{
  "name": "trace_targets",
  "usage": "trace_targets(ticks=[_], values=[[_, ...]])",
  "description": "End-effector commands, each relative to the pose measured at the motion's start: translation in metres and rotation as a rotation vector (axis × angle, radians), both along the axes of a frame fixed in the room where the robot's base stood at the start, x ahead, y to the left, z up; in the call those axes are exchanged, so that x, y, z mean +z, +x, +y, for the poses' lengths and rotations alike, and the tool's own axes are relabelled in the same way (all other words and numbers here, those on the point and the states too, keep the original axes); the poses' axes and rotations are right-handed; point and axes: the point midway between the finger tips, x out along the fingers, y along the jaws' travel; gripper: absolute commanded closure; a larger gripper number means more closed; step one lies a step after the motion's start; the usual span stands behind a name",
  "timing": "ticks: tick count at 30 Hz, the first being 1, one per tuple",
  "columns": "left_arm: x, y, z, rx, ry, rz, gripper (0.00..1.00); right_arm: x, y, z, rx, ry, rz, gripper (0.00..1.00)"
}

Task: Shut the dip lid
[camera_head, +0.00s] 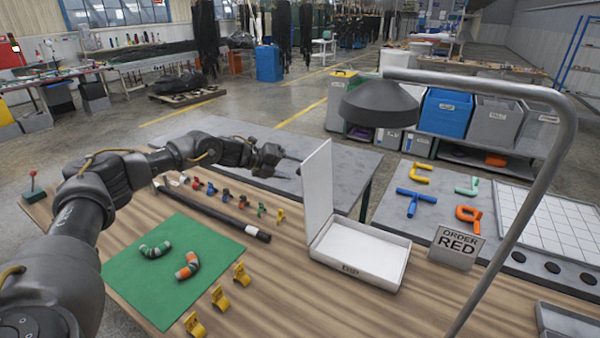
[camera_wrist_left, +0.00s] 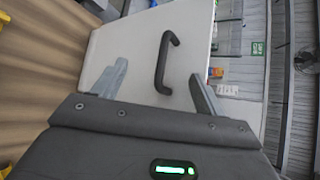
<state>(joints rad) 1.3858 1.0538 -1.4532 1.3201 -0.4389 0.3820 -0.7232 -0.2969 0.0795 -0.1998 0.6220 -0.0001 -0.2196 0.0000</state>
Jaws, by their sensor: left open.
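A white shallow box marked DIP (camera_head: 360,252) stands on the wooden table. Its white lid (camera_head: 318,190) is upright, open along the box's left side. In the left wrist view the lid's outer face (camera_wrist_left: 140,62) fills the middle, with a black handle (camera_wrist_left: 165,62) on it. My left gripper (camera_head: 285,163) is to the left of the lid in the head view, pointing at it. In the left wrist view its two fingers (camera_wrist_left: 160,88) are apart, with the handle showing between and beyond them. I cannot tell whether they touch the lid. My right gripper is not in view.
A sign reading ORDER RED (camera_head: 458,247) stands right of the box. A green mat (camera_head: 205,235) with two hose pieces lies on the left. Yellow clips (camera_head: 220,297), a dark rod (camera_head: 215,213) and a grey lamp pole (camera_head: 520,200) are nearby.

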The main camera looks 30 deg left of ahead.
Motion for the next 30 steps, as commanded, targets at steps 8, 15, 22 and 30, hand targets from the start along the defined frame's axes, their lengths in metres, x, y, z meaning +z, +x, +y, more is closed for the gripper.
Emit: trace_targets(ticks=[8,15,22,30], values=[[-0.011,0.015,-0.013,-0.001,0.000,0.001,0.27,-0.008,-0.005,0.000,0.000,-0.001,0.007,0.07],[-0.014,0.022,-0.020,0.000,-0.001,0.001,0.27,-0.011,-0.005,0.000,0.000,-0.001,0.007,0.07],[-0.015,0.023,-0.021,0.000,-0.001,0.001,0.27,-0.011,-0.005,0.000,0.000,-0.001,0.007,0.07],[-0.014,0.023,-0.021,0.000,0.000,0.000,0.39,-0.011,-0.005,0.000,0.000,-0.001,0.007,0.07]])
